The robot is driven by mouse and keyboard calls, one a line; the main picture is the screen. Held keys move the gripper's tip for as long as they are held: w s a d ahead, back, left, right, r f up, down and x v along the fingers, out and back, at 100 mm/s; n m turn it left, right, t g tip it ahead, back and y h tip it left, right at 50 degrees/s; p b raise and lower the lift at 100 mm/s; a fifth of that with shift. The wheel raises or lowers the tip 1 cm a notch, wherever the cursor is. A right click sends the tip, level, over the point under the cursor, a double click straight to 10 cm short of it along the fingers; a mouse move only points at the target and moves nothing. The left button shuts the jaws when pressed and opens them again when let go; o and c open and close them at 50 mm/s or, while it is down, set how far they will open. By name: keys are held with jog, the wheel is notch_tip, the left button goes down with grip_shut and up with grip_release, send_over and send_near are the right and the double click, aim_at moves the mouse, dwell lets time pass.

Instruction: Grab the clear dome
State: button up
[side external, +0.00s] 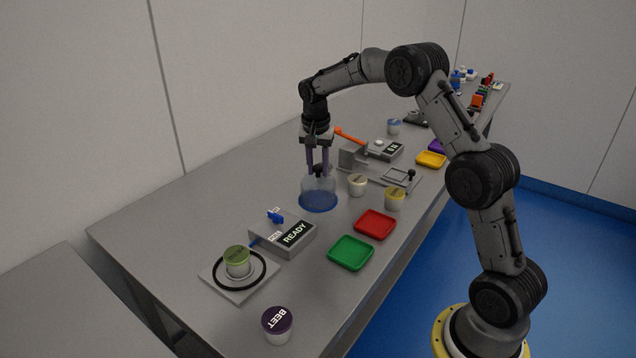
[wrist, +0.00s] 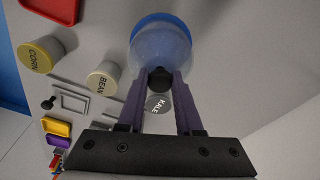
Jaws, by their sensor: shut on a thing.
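The clear dome (side external: 319,190) is see-through with a blue rim at its base and a black knob on top. It stands upright on or very near the grey table, left of the cream tub. My gripper (side external: 318,166) is above it, pointing down, with its purple fingers shut on the black knob. In the wrist view the dome (wrist: 161,45) lies beyond the fingertips, and my gripper (wrist: 159,80) has the knob between its fingers. I cannot tell whether the rim touches the table.
The BEAN tub (side external: 357,185) and CORN tub (side external: 395,199) stand close right of the dome. Red (side external: 375,224) and green (side external: 351,252) trays lie in front. A READY box (side external: 284,236), a green-lidded tub (side external: 237,261) on a ringed plate and a BEET tub (side external: 277,324) are nearer. A KALE lid (wrist: 158,103) shows between my fingers.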

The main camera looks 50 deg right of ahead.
grip_shut()
jog(key=shift+r, duration=0.15)
dwell(1.0)
